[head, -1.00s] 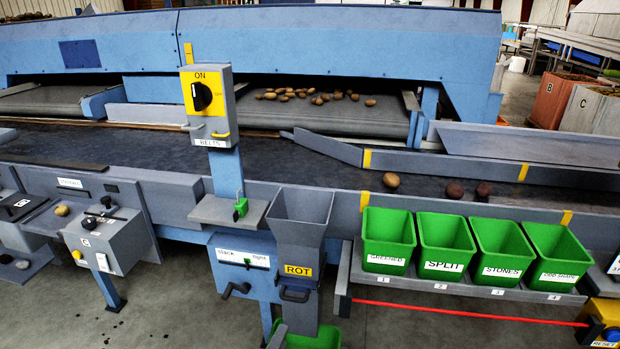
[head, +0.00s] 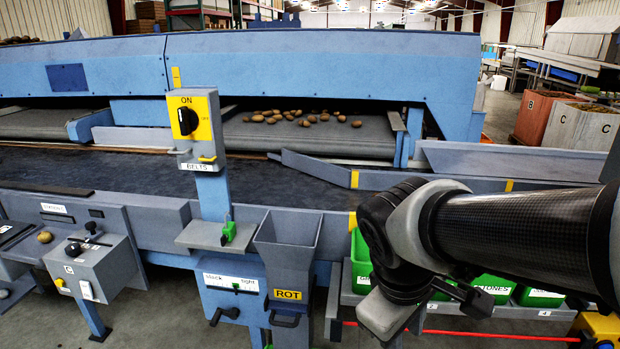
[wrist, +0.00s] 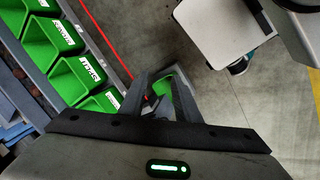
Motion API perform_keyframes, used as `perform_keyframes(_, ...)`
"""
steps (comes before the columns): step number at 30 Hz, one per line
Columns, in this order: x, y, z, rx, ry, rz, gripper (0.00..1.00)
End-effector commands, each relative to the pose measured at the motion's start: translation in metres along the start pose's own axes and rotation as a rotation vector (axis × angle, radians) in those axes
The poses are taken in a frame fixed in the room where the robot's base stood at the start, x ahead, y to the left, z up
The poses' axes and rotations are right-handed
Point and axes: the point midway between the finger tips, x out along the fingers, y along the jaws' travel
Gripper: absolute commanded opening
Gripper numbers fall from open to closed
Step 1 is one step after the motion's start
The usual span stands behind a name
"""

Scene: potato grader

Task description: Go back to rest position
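My gripper (wrist: 160,85) shows at the bottom middle of the wrist view, with its two grey fingers apart and nothing seen held between them. It is over the floor on the near side of the row of green bins (wrist: 77,80). In the head view my arm reaches in from the right and covers much of those bins (head: 361,262); the fingertips cannot be made out there.
The grey ROT chute (head: 287,245) stands just left of my arm. The BELTS switch post (head: 212,197) is further left, its yellow switch box (head: 193,117) marked ON. A red line (wrist: 105,40) runs along the bins' front. Potatoes (head: 300,117) lie on the rear conveyor.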

Motion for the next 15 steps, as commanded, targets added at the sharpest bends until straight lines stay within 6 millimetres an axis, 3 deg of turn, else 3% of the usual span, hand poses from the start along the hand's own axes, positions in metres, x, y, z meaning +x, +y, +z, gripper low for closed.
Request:
perform_keyframes(6,-0.041,0.002,0.013,0.418,0.187,-0.056,0.30)
perform_keyframes(13,-0.075,0.001,0.021,0.733,0.348,-0.100,0.30)
perform_keyframes(15,-0.099,0.008,0.019,0.736,0.346,-0.106,0.30)
